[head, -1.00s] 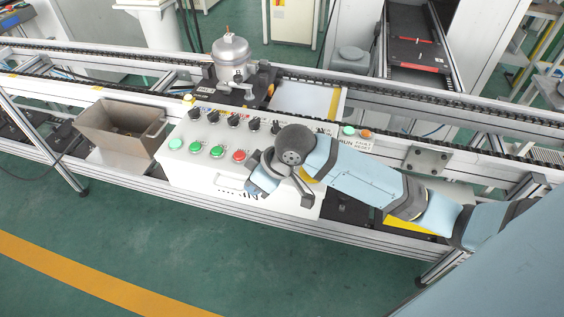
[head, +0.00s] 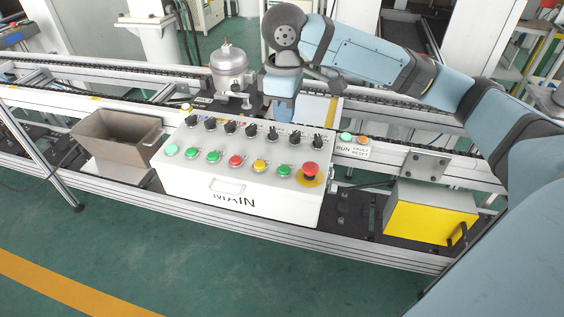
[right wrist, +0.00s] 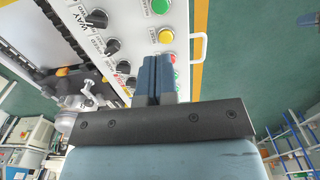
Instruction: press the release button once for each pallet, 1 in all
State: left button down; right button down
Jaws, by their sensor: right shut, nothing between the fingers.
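The white MAIN control box (head: 180,181) stands at the front of the conveyor, with several push buttons, including a red one (head: 236,160), a yellow one (head: 259,166) and a red mushroom knob (head: 309,170). A grey metal compressor (head: 229,68) stands upright on a dark pallet (head: 259,82) behind the box. My right gripper (head: 281,116) is above the back part of the box, shut and empty. In the right wrist view its closed blue fingers (right wrist: 158,62) show over the panel. My left gripper is not in view.
Black selector knobs (head: 251,129) line the box's back row. Green and orange RUN and FAULT RESET buttons (head: 354,138) sit to its right. A brown bin (head: 115,137) stands left, a yellow box (head: 430,218) right. The front floor is clear.

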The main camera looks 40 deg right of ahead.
aim_at(284, 168)
dwell(0.4)
notch_tip(284, 168, down, 13)
jog(key=shift+r+b, duration=0.15)
jog(key=shift+b, duration=0.75)
jog(key=shift+f, duration=0.55)
